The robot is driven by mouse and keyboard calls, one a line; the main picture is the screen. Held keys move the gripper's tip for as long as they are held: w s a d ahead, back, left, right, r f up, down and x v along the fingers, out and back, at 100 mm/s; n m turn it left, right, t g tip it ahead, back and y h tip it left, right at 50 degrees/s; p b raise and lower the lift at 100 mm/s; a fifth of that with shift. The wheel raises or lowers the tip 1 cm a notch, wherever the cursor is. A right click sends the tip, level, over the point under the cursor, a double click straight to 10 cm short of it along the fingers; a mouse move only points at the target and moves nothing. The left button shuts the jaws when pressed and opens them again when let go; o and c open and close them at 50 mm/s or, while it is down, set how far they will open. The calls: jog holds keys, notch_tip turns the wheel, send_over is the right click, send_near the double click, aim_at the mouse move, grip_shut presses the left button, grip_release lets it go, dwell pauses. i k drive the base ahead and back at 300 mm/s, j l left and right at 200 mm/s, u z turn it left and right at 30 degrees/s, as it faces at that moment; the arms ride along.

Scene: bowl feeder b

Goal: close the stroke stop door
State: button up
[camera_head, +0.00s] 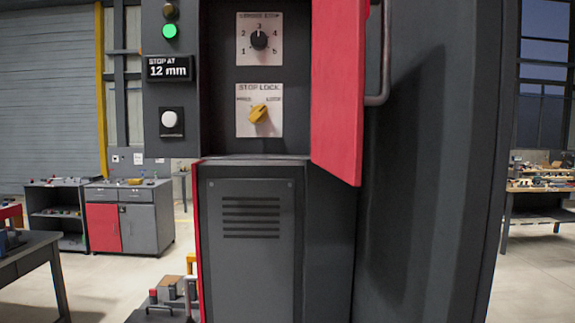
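The stroke stop door (337,95) is a red panel hinged on the right side of a recess in the dark grey machine. It stands open, swung out toward me, with a dark bar handle (383,60) on its right side. Inside the open recess, a white plate carries a black numbered knob (259,40). Below it, a plate labelled STOP LOCK carries a yellow knob (258,113). My gripper is not in view.
Left of the recess are a green lamp (169,31), a display (169,68) reading STOP AT 12 mm and a white button (171,119). A vented panel (251,245) is below. A workbench (30,262) stands at left; a cabinet (140,232) is behind.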

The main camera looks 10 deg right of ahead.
aim_at(339, 102)
jog(key=l+u, duration=0.4)
jog(key=k+l+u, duration=0.2)
jog(key=l+u, duration=0.25)
jog(key=i+l+u, duration=0.2)
jog(key=k+j, duration=0.1)
